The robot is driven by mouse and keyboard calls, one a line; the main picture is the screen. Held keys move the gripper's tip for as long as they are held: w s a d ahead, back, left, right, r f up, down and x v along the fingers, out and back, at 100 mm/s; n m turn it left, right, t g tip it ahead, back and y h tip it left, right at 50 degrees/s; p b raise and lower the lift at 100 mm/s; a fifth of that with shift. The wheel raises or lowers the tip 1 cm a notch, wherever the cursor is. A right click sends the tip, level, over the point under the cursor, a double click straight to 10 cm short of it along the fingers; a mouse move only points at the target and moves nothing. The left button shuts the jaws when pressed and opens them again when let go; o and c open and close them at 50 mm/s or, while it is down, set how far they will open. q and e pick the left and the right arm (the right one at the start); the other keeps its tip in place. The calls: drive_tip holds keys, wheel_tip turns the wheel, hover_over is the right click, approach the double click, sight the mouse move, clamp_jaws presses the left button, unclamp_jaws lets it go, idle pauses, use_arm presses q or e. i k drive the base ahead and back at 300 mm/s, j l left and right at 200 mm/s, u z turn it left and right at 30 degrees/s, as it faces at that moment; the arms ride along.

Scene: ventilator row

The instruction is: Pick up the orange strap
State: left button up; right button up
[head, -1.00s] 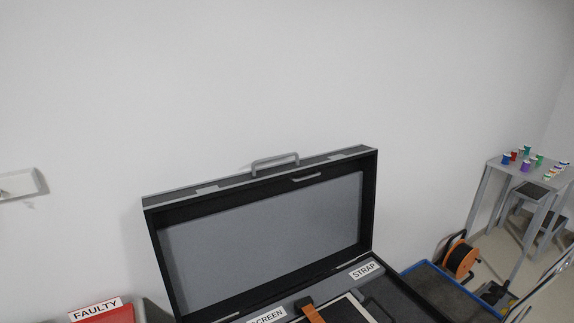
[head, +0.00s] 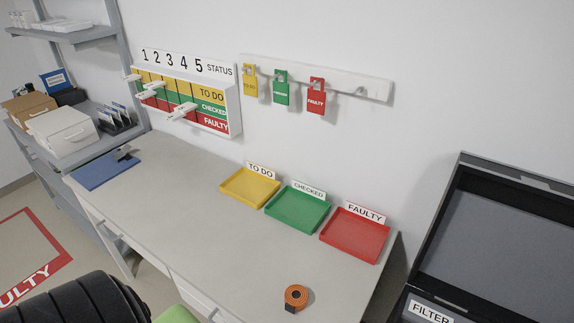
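A small orange coil with a dark piece at its lower side, which looks like the orange strap (head: 296,296), lies on the grey worktop (head: 200,225) near its front right part. It lies below the green and red trays in the head view, with bare worktop around it. Neither of my grippers is in view.
Yellow (head: 249,187), green (head: 297,209) and red (head: 355,235) trays stand along the wall. An open dark case (head: 492,235) is at the right. A blue mat (head: 104,170) lies at the far left. A dark ribbed shape (head: 75,302) fills the lower left.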

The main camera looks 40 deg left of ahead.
sight(296, 296)
drive_tip(key=u, duration=1.1)
drive_tip(key=k+j, duration=0.2)
drive_tip(key=k, duration=0.3)
